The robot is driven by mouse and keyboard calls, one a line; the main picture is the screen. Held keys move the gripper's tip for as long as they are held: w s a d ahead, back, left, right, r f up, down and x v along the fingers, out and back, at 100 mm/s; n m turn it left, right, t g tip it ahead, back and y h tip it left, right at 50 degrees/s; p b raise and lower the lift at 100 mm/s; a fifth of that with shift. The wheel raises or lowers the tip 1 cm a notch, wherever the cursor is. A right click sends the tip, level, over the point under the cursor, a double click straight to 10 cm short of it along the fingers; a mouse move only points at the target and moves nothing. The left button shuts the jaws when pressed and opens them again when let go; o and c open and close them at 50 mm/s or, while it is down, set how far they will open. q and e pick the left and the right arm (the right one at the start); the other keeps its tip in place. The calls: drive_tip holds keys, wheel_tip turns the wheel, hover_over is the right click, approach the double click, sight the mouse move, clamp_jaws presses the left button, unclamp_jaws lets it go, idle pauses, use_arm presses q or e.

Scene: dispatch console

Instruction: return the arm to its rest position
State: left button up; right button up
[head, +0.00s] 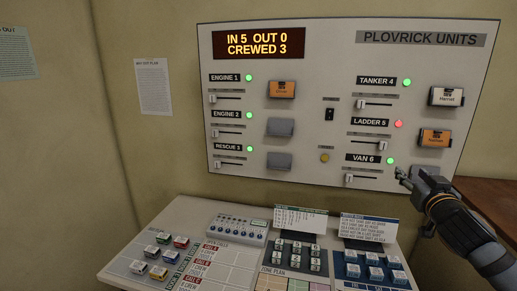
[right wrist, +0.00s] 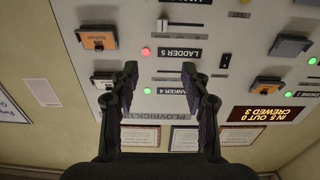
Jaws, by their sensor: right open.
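My right arm comes in from the right in the head view, with its gripper (head: 402,174) in front of the lower right of the unit board (head: 300,75), beside the Van 6 row. In the right wrist view the two fingers of this gripper (right wrist: 160,72) stand wide apart and hold nothing. Between and beyond them the board appears upside down, with the Ladder 5 label (right wrist: 182,53) and its red light. I cannot tell from these views whether the gripper touches the board. My left arm and gripper are not in view.
A sloping console (head: 190,216) stands below the board, with key blocks, small coloured blocks and two propped cards. Orange and white tagged holders (head: 435,138) stick out from the board near my right gripper. A brown surface (head: 495,195) lies behind my right arm. Paper sheets hang on the left wall.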

drive_tip(key=s+a+f+n+g+y, duration=0.1)
drive_tip(key=s+a+f+g, duration=0.15)
drive_tip(key=f, duration=0.65)
drive_tip(key=s+a+f+g, duration=0.2)
drive_tip(key=s+a+f, duration=0.15)
drive_tip(key=f, duration=0.55)
drive_tip(key=s+a+f+n+g+y, duration=0.15)
drive_tip(key=s+f, duration=0.25)
drive_tip(key=f, duration=0.4)
drive_tip(key=s+a+f+g+y, duration=0.1)
drive_tip(key=s+a+f+g, duration=0.3)
drive_tip(key=s+f, duration=0.4)
drive_tip(key=s+a+f+g, duration=0.3)
drive_tip(key=s+a+f, duration=0.2)
drive_tip(key=s, duration=0.6)
wheel_tip(320, 180, down, 26)
drive_tip(key=s+d+g, duration=0.2)
drive_tip(key=d, duration=0.1)
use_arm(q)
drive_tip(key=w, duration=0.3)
use_arm(e)
drive_tip(key=s+d+f+g, duration=0.1)
drive_tip(key=s+f, duration=1.6)
drive_tip(key=s, duration=0.2)
